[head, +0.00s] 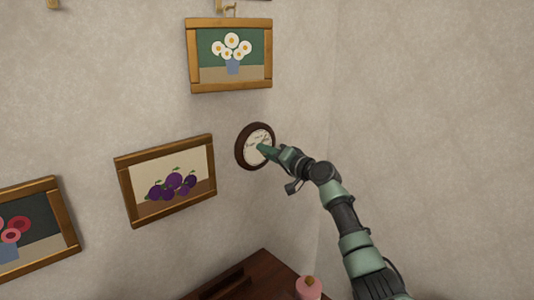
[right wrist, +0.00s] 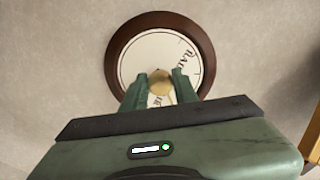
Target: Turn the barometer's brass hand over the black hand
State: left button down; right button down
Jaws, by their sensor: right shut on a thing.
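The round barometer (head: 241,150) hangs on the wall, with a dark wooden rim and a pale lettered dial. It also shows in the right wrist view (right wrist: 118,52), where its dial faces me. My right gripper (head: 262,149) is at the dial's centre. In the right wrist view its two fingers (right wrist: 160,82) are shut on a round brass knob (right wrist: 160,80) at the middle of the dial. My left gripper is not in view.
Framed pictures hang nearby: white flowers (head: 230,55) above, plums (head: 166,181) to the left, red flowers (head: 30,228) at lower left. A dark wooden surface (head: 245,277) with a pink object (head: 308,289) stands below. The wall to the right is bare.

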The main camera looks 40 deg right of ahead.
jog(key=c, duration=1.1)
grip_release()
jog(key=s+b, duration=0.1)
jog(key=s, duration=0.4)
jog(key=s+b, duration=0.1)
jog(key=s, duration=0.1)
jog(key=shift+s+d+b, duration=0.35)
jog(key=shift+s, duration=0.05)
jog(key=shift+f, duration=0.1)
